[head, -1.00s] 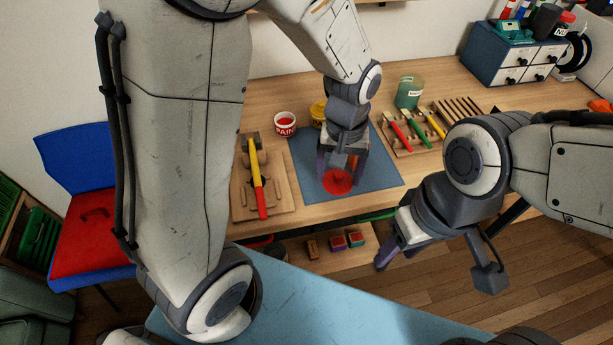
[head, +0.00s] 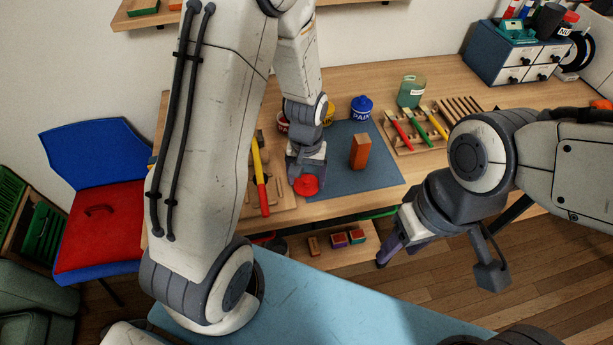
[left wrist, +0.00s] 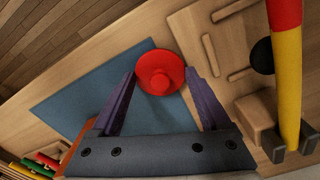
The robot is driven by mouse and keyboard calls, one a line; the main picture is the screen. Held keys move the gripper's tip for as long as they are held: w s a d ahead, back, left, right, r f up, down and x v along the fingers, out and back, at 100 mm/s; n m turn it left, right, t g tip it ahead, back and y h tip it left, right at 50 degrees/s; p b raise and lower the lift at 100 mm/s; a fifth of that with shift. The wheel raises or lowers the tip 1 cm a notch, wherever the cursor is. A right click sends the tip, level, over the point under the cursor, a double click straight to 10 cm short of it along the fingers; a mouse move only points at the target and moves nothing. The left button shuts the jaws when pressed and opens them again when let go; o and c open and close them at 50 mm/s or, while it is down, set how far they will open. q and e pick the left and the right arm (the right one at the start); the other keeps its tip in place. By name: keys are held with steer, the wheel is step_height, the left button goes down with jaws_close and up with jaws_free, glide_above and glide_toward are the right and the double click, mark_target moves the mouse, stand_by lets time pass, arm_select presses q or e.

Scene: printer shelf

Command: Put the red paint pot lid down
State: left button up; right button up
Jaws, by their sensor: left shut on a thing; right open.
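The red paint pot lid (head: 305,186) is at the left edge of the blue mat (head: 345,182), its round knob facing up in the left wrist view (left wrist: 158,80). My left gripper (head: 304,176) is shut on the lid from above, a finger on either side. I cannot tell whether the lid touches the surface below. My right gripper (head: 390,248) is open and empty, in front of the table edge. The red paint pot (head: 282,122) is mostly hidden behind my left arm.
An orange block (head: 359,152) stands upright on the mat. A blue pot (head: 361,107) and a partly hidden yellow pot (head: 328,112) stand behind. A wooden rack with a yellow-and-red-handled tool (head: 260,180) lies left of the lid. Brushes (head: 420,127) lie right. The mat's front is clear.

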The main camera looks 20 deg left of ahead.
mark_target(307, 179)
arm_select(q)
steer(key=shift+f, duration=0.1)
steer(key=shift+s+f+b, duration=0.15)
steer(key=shift+f+b, duration=0.3)
steer(key=shift+f, duration=0.05)
steer(key=o, duration=1.1)
steer(key=shift+d+f, duration=0.1)
steer(key=shift+o, duration=0.2)
steer(key=shift+s, duration=0.1)
step_height(307, 179, up, 13)
steer(key=p, duration=0.1)
steer(key=s+d+r+m, duration=0.3)
steer(key=s+d+m, duration=0.2)
steer(key=s, duration=0.3)
steer(key=s+d+r+m+h, duration=0.1)
steer(key=s+d+r+m, duration=0.2)
steer(key=s+d, duration=0.4)
steer(key=s+m, duration=0.1)
steer(key=s, duration=0.1)
steer(key=shift+s+m, duration=0.3)
steer(key=shift+m, duration=0.1)
